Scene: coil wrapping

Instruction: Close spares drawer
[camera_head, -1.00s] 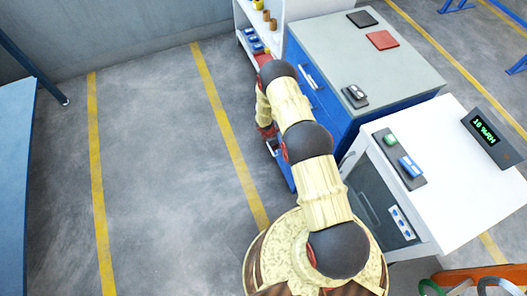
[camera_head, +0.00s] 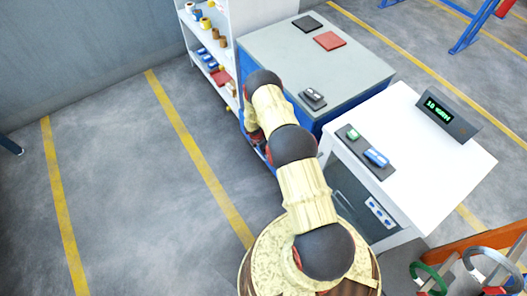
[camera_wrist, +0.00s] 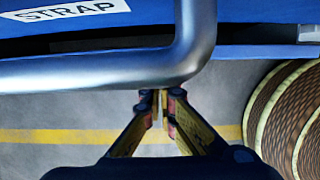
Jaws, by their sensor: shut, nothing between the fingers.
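A blue cabinet with a grey top (camera_head: 310,62) stands ahead; my arm hides most of its drawer side in the head view. In the wrist view a blue drawer front (camera_wrist: 235,12) carries a label reading STRAP, and a thick grey bar handle (camera_wrist: 90,70) crosses in front. My gripper (camera_wrist: 160,98) is shut and empty, its fingertips close by the lower edge of the handle. I cannot tell whether they touch it. No label naming the spares drawer is readable, and how far any drawer stands out is unclear.
A white table (camera_head: 420,135) with a display (camera_head: 446,116) stands right of the cabinet. An open shelf (camera_head: 215,45) with small parts stands behind it at left. Coils (camera_head: 480,265) lie at bottom right. The floor (camera_head: 120,190) to the left is clear.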

